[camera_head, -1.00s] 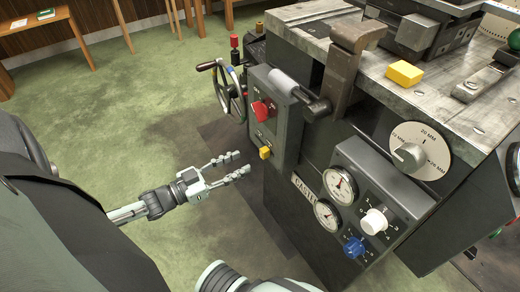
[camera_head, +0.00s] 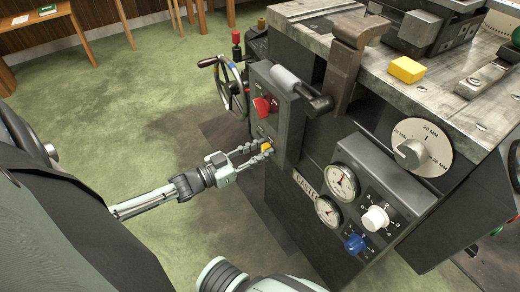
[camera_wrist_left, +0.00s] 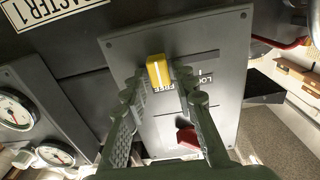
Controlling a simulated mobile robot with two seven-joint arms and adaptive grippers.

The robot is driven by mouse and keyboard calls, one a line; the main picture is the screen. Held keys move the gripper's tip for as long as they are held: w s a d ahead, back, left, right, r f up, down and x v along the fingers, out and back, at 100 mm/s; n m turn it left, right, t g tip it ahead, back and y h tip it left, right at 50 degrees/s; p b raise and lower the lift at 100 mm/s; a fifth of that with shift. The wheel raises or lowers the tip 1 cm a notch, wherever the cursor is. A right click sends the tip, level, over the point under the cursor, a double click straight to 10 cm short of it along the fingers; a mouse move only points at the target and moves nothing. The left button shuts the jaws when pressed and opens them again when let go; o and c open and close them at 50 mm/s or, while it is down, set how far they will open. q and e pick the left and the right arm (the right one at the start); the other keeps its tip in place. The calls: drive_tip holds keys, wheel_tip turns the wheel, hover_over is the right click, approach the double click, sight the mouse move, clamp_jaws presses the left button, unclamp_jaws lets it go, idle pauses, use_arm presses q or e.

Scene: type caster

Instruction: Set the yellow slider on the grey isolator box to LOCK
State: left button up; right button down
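The grey isolator box (camera_head: 291,128) is on the machine's left side, with a red knob and the small yellow slider (camera_head: 267,146) low on its face. In the left wrist view the yellow slider (camera_wrist_left: 158,70) sits at the left end of a dark slot, by the FREE label (camera_wrist_left: 166,89). The LOCK label (camera_wrist_left: 203,79) is to its right, partly hidden by a finger. My left gripper (camera_head: 266,151) is open at the slider; its fingers (camera_wrist_left: 163,96) are apart, either side of the slider's lower end. I cannot tell whether they touch it. My right gripper is not in view.
A red knob (camera_head: 262,106) and a lever with a grey grip (camera_head: 288,81) are above the slider. A handwheel (camera_head: 230,84) stands behind the box. Gauges (camera_head: 340,182) and a blue knob (camera_head: 355,244) are to the right.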

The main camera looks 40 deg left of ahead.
sight(260, 133)
use_arm(q)
clamp_jaws()
